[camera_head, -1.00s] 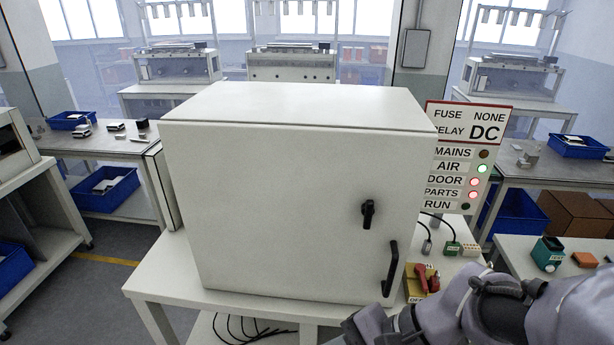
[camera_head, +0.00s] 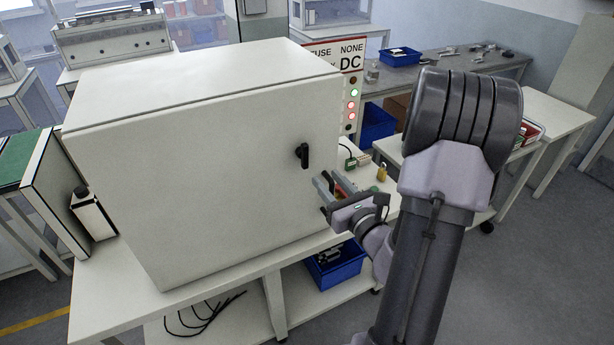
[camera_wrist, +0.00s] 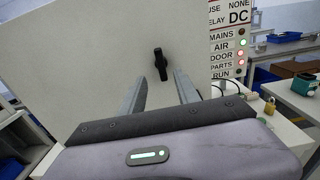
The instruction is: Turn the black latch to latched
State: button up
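The black latch (camera_head: 304,155) is a small lever on the right part of the white cabinet's door (camera_head: 220,190). Its lever hangs close to vertical, pointing down. In the wrist view the latch (camera_wrist: 161,64) shows ahead, framed between the two finger tips. My gripper (camera_head: 322,182) is open and empty, below and to the right of the latch in the head view, apart from it. In the wrist view the grey fingers are spread, with a gap between them. The black door handle seen earlier is hidden behind my gripper in the head view.
The cabinet stands on a white table (camera_head: 95,290). A status panel (camera_head: 350,62) behind it shows green at AIR and red at DOOR and PARTS. A yellow padlock (camera_head: 382,172) and a green connector (camera_head: 350,160) lie right of the cabinet. A blue bin (camera_head: 335,265) sits on the lower shelf.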

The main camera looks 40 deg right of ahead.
aim_at(306, 155)
jog(key=b+x, duration=0.2)
jog(key=x, duration=0.8)
jog(key=shift+w+d+r, duration=0.1)
jog(key=shift+w, duration=0.2)
jog(key=shift+c, duration=0.2)
grip_shut()
